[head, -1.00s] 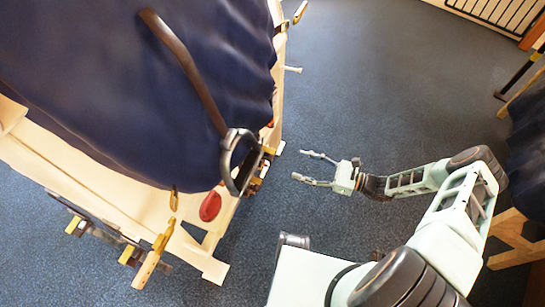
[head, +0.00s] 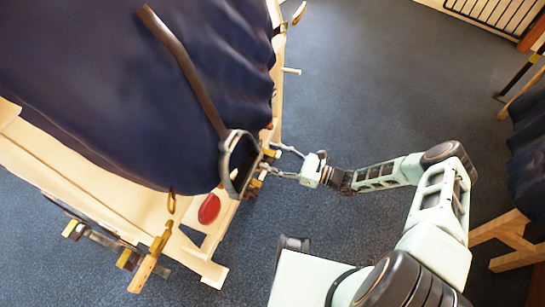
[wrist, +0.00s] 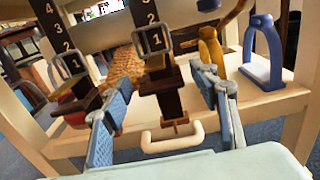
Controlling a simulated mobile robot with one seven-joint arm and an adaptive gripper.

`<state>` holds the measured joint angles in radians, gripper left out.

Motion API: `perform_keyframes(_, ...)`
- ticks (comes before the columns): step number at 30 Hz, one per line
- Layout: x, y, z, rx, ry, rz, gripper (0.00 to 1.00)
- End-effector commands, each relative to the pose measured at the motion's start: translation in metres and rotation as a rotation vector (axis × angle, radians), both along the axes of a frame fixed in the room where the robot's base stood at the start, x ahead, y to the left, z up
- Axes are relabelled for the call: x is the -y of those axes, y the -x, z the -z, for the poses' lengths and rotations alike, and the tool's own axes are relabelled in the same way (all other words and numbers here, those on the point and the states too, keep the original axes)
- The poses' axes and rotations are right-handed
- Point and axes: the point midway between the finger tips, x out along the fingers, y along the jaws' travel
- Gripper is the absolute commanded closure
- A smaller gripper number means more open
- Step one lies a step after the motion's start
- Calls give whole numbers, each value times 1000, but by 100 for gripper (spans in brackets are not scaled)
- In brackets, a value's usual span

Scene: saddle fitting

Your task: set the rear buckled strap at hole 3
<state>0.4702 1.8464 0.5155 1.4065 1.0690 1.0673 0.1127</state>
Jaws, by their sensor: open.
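In the wrist view two dark straps with buckles hang beside numbered strips. The middle buckle (wrist: 152,40) frames the number 1, with 2 and 3 above it. The left buckle (wrist: 72,65) also frames 1, with 2, 3 and 4 above. I cannot tell which is the rear one. The middle strap's brown lower end (wrist: 168,100) hangs between the fingers of my gripper (wrist: 160,98), apart from both. The gripper is open and empty. In the head view my gripper (head: 271,163) is at the stand's right side, by small brass-coloured parts (head: 257,183).
A blue stirrup (wrist: 262,50) stands to the right of the fingers. A cream handle (wrist: 173,137) lies low between them. In the head view a dark stirrup (head: 238,162) hangs near the gripper. Open floor (head: 380,90) lies right.

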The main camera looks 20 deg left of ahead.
Motion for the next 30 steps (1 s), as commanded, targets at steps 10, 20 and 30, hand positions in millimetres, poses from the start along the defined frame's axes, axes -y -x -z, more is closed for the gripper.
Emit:
perform_keyframes(10,0,0,0,0,0,0,63)
perform_keyframes(20,0,0,0,0,0,-1,99)
perform_keyframes(30,1,0,-24,0,-1,0,100)
